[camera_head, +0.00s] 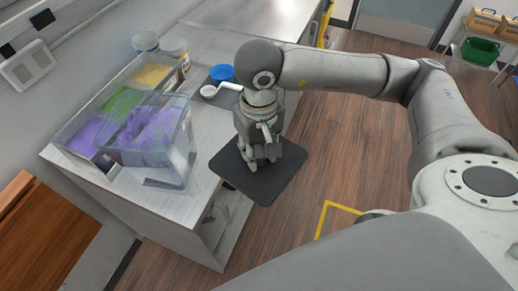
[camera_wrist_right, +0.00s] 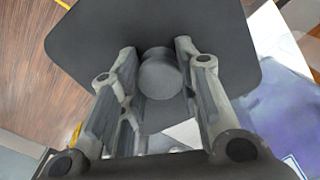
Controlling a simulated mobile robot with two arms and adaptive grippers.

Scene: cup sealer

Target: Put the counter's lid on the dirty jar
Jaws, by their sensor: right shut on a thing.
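The lid is a dark rounded-square plate (camera_head: 270,188) with a round black knob; both the plate (camera_wrist_right: 90,45) and the knob (camera_wrist_right: 160,75) show in the right wrist view. My right gripper (camera_head: 260,164) is shut on the knob, with a finger on each side of it (camera_wrist_right: 157,60). The lid reaches past the counter's front edge, over the floor. A clear open container (camera_head: 181,150) with purple contents stands just left of the lid. I cannot tell for sure which vessel is the dirty jar. My left gripper is not in view.
The counter (camera_head: 130,195) also bears low bins with purple, green (camera_head: 122,101) and yellow (camera_head: 152,75) contents. Two white tubs (camera_head: 173,48) stand behind. A blue round item (camera_head: 221,73) and a small white cup (camera_head: 208,91) lie near my right wrist.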

